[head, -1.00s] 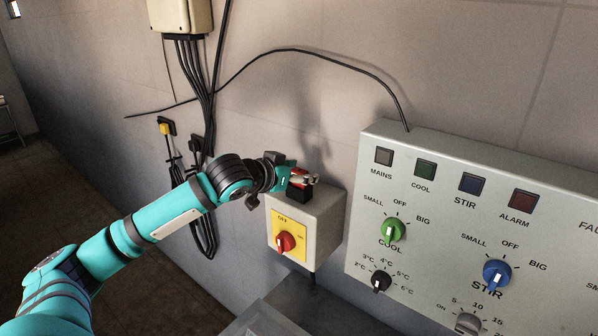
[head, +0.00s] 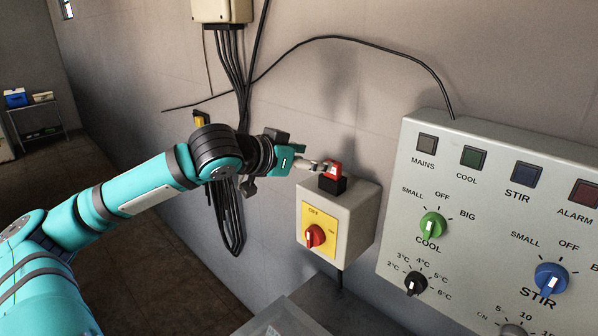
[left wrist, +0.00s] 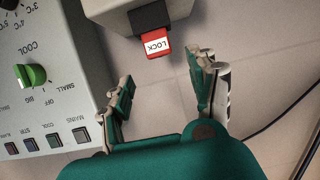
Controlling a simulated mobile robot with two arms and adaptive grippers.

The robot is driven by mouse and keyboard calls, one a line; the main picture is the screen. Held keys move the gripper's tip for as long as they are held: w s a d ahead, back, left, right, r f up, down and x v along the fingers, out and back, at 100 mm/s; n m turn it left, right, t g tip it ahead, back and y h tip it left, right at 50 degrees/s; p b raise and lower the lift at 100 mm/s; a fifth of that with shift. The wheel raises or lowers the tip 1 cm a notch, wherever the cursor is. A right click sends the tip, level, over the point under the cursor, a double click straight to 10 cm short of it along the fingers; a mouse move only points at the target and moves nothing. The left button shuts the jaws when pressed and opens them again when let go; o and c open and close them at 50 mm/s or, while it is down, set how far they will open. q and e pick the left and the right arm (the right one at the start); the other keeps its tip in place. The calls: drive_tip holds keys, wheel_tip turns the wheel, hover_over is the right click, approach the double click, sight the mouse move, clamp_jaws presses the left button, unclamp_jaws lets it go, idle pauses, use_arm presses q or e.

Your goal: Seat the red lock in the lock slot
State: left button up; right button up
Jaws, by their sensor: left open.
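The red lock (head: 334,169) stands in the black lock slot (head: 333,185) on top of the grey switch box (head: 361,215). In the left wrist view the lock (left wrist: 156,46), labelled LOCK, sticks out of the black slot block (left wrist: 150,16). How deep it sits is hidden. My left gripper (head: 316,166) is just left of the lock in the head view. In the left wrist view its fingers (left wrist: 168,68) are spread and empty, with the lock just beyond the tips, apart from them. My right gripper is not in view.
The switch box carries a red rotary switch (head: 315,236) on a yellow plate. A large control panel (head: 490,200) with knobs and lamps is close on the right. Black cables (head: 229,210) hang on the wall behind my left arm. A shelf (head: 36,122) stands far left.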

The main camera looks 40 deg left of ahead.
use_arm(q)
drive_tip(key=b+v, duration=0.1)
drive_tip(key=v, duration=0.2)
idle(0.6)
